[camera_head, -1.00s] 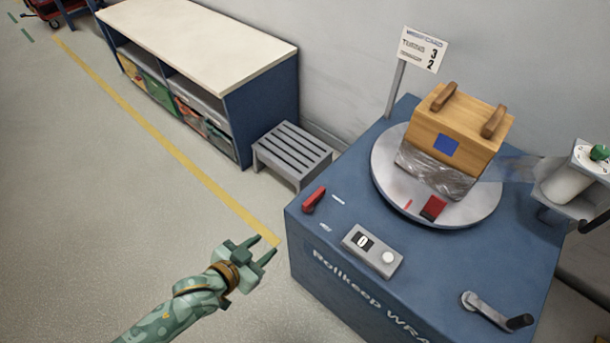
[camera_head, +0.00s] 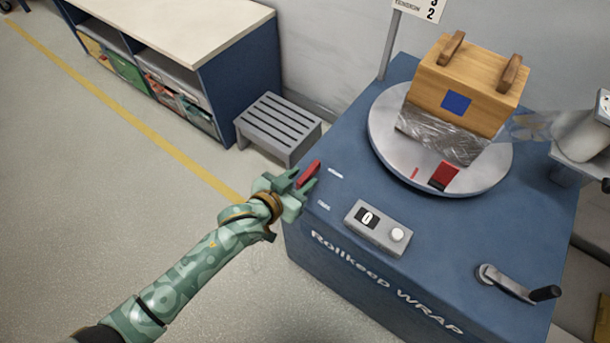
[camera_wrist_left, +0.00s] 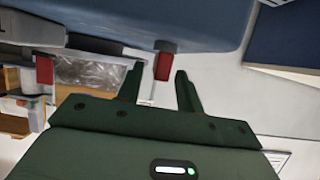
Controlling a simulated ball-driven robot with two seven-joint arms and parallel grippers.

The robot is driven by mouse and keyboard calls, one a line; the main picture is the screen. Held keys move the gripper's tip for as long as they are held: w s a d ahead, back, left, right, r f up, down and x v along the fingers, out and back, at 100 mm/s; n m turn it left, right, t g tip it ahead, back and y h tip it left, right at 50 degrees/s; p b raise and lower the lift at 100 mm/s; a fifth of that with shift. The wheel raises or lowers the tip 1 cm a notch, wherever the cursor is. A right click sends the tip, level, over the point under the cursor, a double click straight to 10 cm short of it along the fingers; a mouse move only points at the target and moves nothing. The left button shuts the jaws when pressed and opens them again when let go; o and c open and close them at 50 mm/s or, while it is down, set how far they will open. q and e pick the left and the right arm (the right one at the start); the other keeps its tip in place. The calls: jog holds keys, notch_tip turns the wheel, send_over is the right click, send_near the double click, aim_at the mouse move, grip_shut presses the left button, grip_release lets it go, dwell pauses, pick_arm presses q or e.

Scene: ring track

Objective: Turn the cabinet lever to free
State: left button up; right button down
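The red lever (camera_head: 310,172) sits on the left corner of the blue wrap cabinet's top (camera_head: 345,140). Two small pale marks lie beside it, too small to read. My left gripper (camera_head: 307,178) is at the lever, with its two fingers on either side of it. In the left wrist view the red lever (camera_wrist_left: 163,66) shows between the tips of the open fingers, with a gap visible on the right side. Whether a finger touches it I cannot tell. My right gripper is not in view.
A round turntable (camera_head: 385,150) on the cabinet carries a wooden box (camera_head: 470,80) with clear film around its lower part. A counter box (camera_head: 378,228) and a crank (camera_head: 515,285) are nearer. A grey step stool (camera_head: 278,125) stands left of the cabinet. Floor at left is open.

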pick_arm(q)
jog(key=shift+b+x, duration=0.3)
jog(key=shift+x, duration=0.65)
jog(key=shift+w+d, duration=0.1)
jog(key=shift+w, duration=0.05)
grip_shut()
